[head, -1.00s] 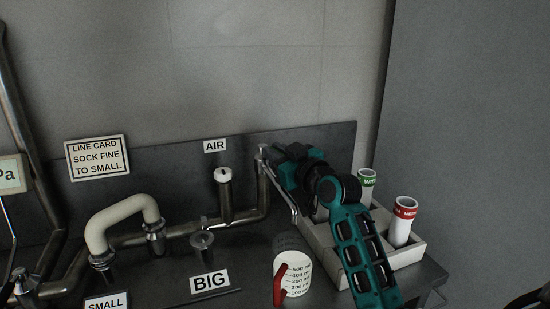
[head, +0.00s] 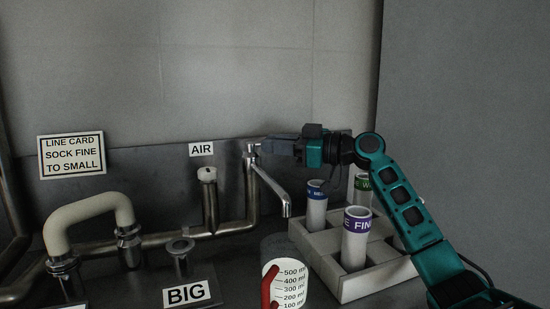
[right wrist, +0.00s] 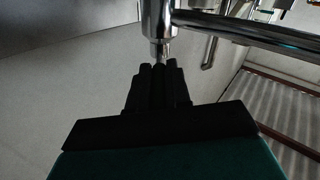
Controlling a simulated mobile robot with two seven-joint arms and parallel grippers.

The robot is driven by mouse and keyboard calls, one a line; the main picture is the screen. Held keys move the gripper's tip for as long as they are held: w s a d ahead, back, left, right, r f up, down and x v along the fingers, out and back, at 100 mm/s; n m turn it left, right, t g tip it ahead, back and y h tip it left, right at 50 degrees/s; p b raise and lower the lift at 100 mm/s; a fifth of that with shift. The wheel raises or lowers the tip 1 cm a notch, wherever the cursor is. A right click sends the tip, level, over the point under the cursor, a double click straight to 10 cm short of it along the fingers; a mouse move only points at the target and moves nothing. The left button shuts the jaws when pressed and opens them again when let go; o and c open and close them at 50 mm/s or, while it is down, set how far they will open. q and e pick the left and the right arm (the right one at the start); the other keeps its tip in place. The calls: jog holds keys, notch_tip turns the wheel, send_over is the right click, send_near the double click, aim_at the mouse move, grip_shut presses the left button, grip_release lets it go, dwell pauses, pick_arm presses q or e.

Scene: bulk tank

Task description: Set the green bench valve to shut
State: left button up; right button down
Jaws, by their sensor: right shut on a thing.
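A chrome tap-like valve (head: 251,160) stands on a pipe at the back of the bench, right of the AIR label. Its spout slants down to the right. I see no green on it, so I cannot tell its colour mark or setting. My right gripper (head: 265,147) comes in level from the right at the valve's top. In the right wrist view its dark fingers (right wrist: 158,72) are closed together at a short thin metal stem (right wrist: 158,49) under a chrome cylinder (right wrist: 155,20). The fingers hide the stem's end. My left gripper is out of view.
A pale rack (head: 345,280) with several labelled white tubes stands right of the spout. A measuring jug (head: 292,285) with a red handle is in front.

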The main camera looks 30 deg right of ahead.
jog(key=shift+w+d+n+g+y, duration=0.1)
jog(key=shift+d+n+g+y, duration=0.05)
jog(key=shift+n+g+y, duration=0.2)
dwell(0.3)
jog(key=c, duration=1.1)
grip_release()
jog(key=b+v, duration=0.1)
jog(key=v, duration=1.2)
jog(key=shift+w, duration=0.1)
